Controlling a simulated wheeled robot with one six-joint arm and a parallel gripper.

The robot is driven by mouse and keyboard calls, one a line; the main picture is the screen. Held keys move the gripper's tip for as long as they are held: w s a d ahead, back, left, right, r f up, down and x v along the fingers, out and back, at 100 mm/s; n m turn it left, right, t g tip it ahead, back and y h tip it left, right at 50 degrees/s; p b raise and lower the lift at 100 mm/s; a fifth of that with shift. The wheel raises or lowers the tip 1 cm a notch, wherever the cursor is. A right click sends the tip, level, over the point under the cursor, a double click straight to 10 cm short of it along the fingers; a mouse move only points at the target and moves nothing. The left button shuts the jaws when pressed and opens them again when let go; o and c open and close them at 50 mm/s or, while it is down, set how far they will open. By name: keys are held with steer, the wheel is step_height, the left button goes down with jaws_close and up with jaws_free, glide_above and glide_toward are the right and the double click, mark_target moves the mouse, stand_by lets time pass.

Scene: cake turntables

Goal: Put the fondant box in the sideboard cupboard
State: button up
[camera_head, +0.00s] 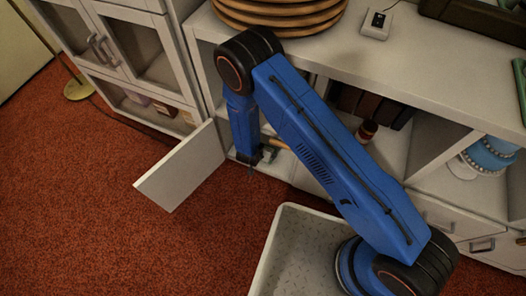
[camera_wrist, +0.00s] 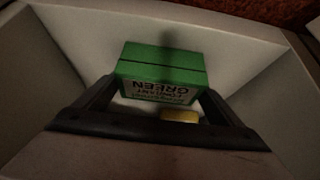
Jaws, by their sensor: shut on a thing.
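The green fondant box (camera_wrist: 162,68) is between the two dark fingers of my gripper (camera_wrist: 160,94) in the wrist view, its label upside down. My gripper is shut on it. Pale walls surround the box in that view, inside the sideboard cupboard. In the head view, my gripper (camera_head: 252,160) reaches down at the cupboard opening, beside the open white cupboard door (camera_head: 182,168). My arm hides much of the opening, and the box is hard to make out there. Whether the box touches the cupboard floor cannot be told.
The sideboard top (camera_head: 345,50) holds stacked wooden boards (camera_head: 280,12) and a small white device (camera_head: 377,24). Blue cake stands (camera_head: 490,155) stand in an open bay at right. Red carpet lies clear at left.

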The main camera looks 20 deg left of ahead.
steer(key=o, duration=1)
steer(key=shift+v, duration=6.05)
